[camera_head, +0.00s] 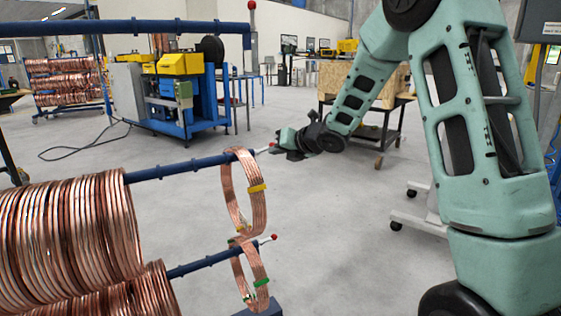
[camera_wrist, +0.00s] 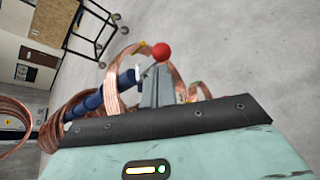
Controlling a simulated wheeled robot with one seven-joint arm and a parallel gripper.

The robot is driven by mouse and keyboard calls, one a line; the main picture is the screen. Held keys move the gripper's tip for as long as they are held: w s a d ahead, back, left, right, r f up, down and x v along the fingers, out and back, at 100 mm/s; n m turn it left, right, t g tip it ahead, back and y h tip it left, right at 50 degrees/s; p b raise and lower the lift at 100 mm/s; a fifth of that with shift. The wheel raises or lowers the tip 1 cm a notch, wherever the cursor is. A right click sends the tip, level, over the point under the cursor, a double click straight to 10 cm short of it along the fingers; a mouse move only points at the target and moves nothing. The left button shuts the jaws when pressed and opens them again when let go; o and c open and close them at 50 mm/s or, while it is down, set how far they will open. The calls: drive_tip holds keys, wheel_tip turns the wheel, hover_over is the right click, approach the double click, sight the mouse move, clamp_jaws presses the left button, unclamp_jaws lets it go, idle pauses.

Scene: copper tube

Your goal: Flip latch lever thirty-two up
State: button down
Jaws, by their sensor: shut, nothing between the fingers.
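A blue bar (camera_head: 180,167) in the middle of the head view ends in a latch lever (camera_head: 264,149) with a white stem, lying nearly along the bar. A copper coil (camera_head: 243,193) with a yellow tie hangs around this bar near the end. My gripper (camera_head: 279,148) is shut and empty, close beside the lever's tip; its fingers (camera_wrist: 157,86) are together in the wrist view. Whether they touch the ball, I cannot tell. No number thirty-two is readable.
A lower blue bar (camera_head: 205,264) has its own red-tipped lever (camera_head: 274,237) and coil (camera_head: 256,280). An upper bar (camera_head: 120,27) ends in an upright red-tipped lever (camera_head: 251,6). Many coils (camera_head: 70,230) crowd the left. A wooden-topped cart (camera_head: 375,105) stands behind; the floor between is clear.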

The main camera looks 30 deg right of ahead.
drive_tip(key=r+n+h+b, duration=0.1)
drive_tip(key=b, duration=0.2)
drive_tip(key=a+n+h+b, duration=0.1)
drive_tip(key=b, duration=0.2)
drive_tip(key=r+n+h+b, duration=0.1)
drive_tip(key=n+h+b, duration=0.1)
drive_tip(key=b, duration=0.1)
drive_tip(key=shift+w+a+r, duration=0.1)
drive_tip(key=shift+a+r, duration=0.25)
drive_tip(key=shift+a+r+n+g+h+b, duration=0.25)
drive_tip(key=shift+a+n+g+h+b, duration=0.05)
drive_tip(key=shift+n+h+b, duration=0.45)
drive_tip(key=shift+a+b, duration=0.15)
drive_tip(key=shift+b, duration=0.2)
drive_tip(key=shift+a+r+n+h+b, duration=0.15)
drive_tip(key=shift+a+n+h+b, duration=0.15)
drive_tip(key=shift+n+h+b, duration=0.2)
drive_tip(key=shift+r, duration=0.15)
